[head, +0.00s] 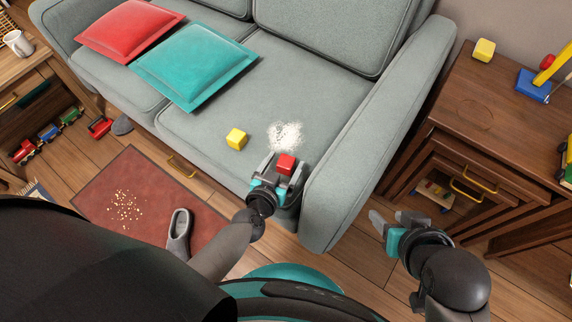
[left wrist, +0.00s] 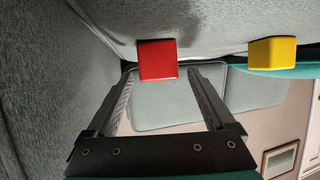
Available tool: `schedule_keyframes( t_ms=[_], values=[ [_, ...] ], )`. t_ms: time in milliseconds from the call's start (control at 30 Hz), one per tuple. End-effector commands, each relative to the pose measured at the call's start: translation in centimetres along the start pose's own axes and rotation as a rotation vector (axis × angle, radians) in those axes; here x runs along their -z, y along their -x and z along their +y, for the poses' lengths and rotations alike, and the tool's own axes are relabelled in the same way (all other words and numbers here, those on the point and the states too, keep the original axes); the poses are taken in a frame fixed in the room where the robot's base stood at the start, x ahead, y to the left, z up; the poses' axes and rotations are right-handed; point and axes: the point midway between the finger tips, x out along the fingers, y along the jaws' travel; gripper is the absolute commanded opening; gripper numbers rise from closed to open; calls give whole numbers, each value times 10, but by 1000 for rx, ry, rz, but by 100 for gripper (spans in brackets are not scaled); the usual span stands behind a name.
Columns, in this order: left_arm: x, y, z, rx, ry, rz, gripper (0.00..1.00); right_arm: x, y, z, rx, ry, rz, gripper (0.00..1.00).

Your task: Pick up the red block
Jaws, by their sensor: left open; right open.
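The red block (head: 286,164) lies on the grey sofa seat near its right armrest. My left gripper (head: 283,167) is over the front of the seat, open, with the red block showing between its fingertips in the head view. In the left wrist view the red block (left wrist: 158,60) shows at the fingertip end of the open jaws (left wrist: 165,85), with a finger to each side. Whether a finger touches it I cannot tell. My right gripper (head: 388,222) is open and empty, in front of the side table and right of the armrest.
Red (head: 130,30) and teal (head: 195,65) cushions lie on the sofa (head: 335,115). Its armrest (head: 375,135) is close to my left gripper. A slipper (head: 179,233) is on the floor.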

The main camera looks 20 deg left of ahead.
Motion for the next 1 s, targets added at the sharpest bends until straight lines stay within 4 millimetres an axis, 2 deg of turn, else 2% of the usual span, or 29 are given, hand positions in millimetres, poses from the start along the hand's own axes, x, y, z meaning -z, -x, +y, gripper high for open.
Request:
schedule_keyframes(
  t_ms=[367,1000],
  values=[
    [0,-3,0,0,1,0,86,3,-3,-3,8,1,27,50],
    [0,-3,0,0,1,0,14,2,-3,-3,8,1,25,50]
  ],
)
